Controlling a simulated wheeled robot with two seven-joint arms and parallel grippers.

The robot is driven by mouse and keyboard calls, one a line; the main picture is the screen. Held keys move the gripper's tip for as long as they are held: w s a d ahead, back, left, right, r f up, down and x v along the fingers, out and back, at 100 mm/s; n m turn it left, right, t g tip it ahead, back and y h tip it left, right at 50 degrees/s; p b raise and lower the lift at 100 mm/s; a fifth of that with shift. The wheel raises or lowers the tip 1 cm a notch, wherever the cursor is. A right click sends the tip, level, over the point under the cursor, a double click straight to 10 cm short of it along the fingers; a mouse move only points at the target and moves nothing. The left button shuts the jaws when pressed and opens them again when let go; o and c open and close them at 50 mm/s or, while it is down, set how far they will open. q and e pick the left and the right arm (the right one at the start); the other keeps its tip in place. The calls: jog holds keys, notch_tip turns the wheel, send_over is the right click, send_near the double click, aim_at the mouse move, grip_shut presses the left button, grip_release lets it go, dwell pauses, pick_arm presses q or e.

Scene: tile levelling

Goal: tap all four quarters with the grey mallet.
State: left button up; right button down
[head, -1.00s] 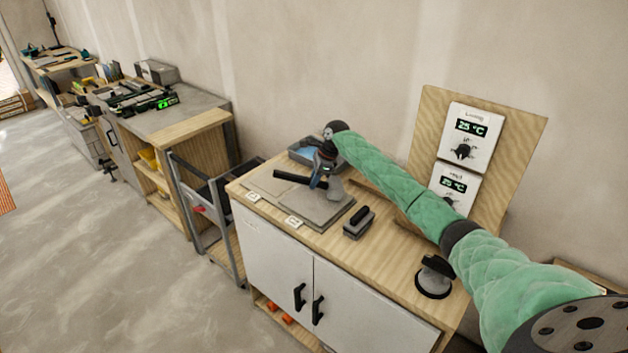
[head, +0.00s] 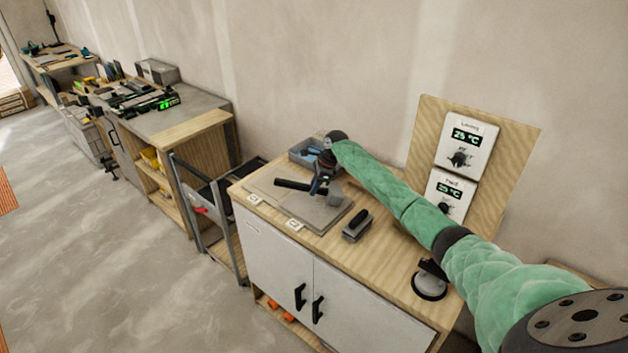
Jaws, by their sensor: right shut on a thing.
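My right gripper (head: 319,187) is shut on the grey mallet. The mallet's black handle (head: 291,184) sticks out to the left of the jaws, and its grey head (head: 334,197) is on the right. The head is low over the right part of a grey tile (head: 309,213) lying on the wooden cabinet top (head: 394,258). I cannot tell whether the head touches the tile. The quarters are not clearly marked. My gripper and mallet hide part of the tile. My left gripper is not in view.
A grey block with a black handle (head: 357,226) stands right of the tile. A black-handled round tool (head: 430,282) is further right, below my arm. A blue-grey tray (head: 303,152) is behind the tile. A board with two thermostats (head: 466,145) rises at the back right.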

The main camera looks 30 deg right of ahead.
jog(key=shift+r+p, duration=0.4)
jog(key=shift+r, duration=2.1)
